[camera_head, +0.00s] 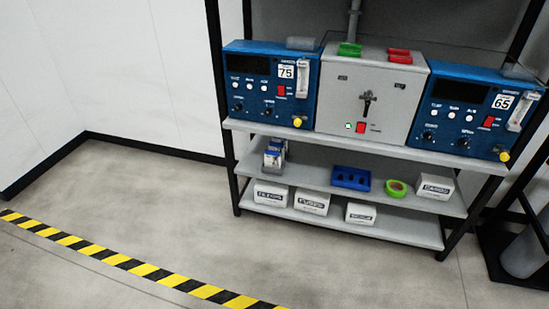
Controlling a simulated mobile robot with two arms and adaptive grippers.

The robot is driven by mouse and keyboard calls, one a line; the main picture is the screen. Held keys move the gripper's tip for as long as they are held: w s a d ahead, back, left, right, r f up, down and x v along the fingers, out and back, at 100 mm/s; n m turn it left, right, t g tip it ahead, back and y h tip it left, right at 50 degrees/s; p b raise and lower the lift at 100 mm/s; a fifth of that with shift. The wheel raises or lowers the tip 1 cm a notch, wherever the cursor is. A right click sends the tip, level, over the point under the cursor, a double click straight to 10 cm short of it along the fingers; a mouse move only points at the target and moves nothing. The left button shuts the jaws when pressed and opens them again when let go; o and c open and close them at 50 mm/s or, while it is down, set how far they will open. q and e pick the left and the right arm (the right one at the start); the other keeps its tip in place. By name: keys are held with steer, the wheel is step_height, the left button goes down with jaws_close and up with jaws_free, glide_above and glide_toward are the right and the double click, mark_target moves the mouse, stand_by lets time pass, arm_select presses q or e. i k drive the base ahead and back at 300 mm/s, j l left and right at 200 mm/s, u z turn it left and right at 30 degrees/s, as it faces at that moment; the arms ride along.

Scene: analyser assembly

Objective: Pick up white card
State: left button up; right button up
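Neither of my grippers is in view. No loose white card can be made out for certain. A small white plate marked 75 (287,71) is on the front of the left blue analyser (250,90). A similar white plate marked 65 (502,101) is on the front of the right blue analyser (455,120). A white box (435,188) with dark lettering, too small to read surely, stands at the right end of the middle shelf. Its contents are hidden.
A grey cabinet (335,95) with a black handle stands between the analysers. The middle shelf (315,176) also holds blue-and-white packs (274,156), a blue holder (351,178) and green tape (397,188). White boxes (312,203) stand below. The floor (160,200) is open, with a yellow-black stripe (120,262).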

mark_target(272, 159)
steer(key=i+j+z, duration=0.2)
steer(key=i, duration=0.65)
steer(key=l, duration=0.1)
